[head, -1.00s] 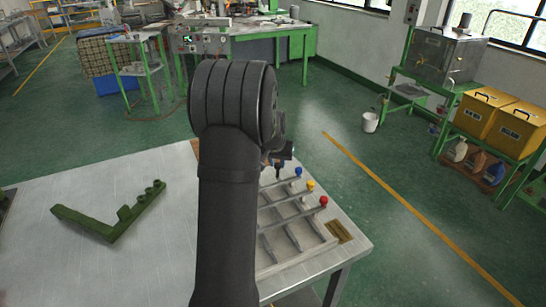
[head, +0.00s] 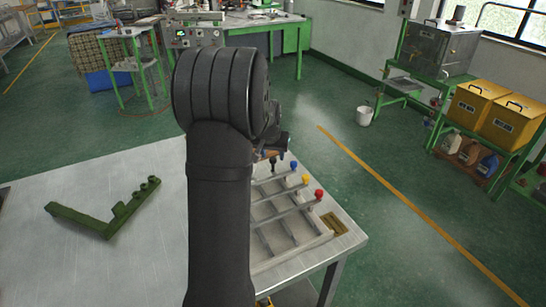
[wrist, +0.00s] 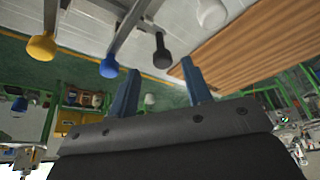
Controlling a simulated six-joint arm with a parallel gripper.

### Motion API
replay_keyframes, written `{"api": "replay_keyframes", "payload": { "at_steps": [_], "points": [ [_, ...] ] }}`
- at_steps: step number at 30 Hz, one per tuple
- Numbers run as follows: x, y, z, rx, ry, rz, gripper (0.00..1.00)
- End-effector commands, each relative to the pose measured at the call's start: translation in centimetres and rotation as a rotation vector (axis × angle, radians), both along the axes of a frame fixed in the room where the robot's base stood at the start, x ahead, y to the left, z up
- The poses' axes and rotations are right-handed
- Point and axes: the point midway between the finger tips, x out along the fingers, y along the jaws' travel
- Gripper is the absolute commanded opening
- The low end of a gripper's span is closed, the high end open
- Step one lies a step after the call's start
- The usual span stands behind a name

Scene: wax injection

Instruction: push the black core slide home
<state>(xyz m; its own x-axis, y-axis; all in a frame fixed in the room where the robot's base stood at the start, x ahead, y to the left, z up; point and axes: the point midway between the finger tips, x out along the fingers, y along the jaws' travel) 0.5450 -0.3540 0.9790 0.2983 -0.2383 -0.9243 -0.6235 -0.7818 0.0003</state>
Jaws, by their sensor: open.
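The black core slide shows as a black knob (wrist: 161,52) on a rod in the wrist view, and as a small dark knob (head: 273,161) just below my gripper in the head view. My gripper (wrist: 161,68) is open, with its two blue fingers apart and nothing held. In the wrist view the black knob lies in line with the gap between the fingertips; I cannot tell whether they touch it. The pale mould frame (head: 300,246) lies on the table, partly hidden by my arm. How far the slide stands out is unclear.
Beside the black knob are a blue knob (wrist: 108,66), a yellow knob (wrist: 41,46) and a white knob (wrist: 211,14); a red knob (head: 319,194) shows too. A brown ribbed slab (wrist: 255,40) is close on the right. A green bracket (head: 105,212) lies on the metal table (head: 60,270).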

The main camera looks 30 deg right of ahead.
Motion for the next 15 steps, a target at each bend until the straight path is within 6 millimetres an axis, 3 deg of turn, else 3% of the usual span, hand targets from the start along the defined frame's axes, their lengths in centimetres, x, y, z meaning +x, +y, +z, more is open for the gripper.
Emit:
{"api": "replay_keyframes", "payload": {
  "at_steps": [9, 15],
  "points": [
    [-2.0, 1.6, 6.2, -0.001, -0.001, 0.0, 0.45],
    [-2.8, 2.2, 8.4, 0.0, 0.0, 0.0, 0.45]
  ]
}}
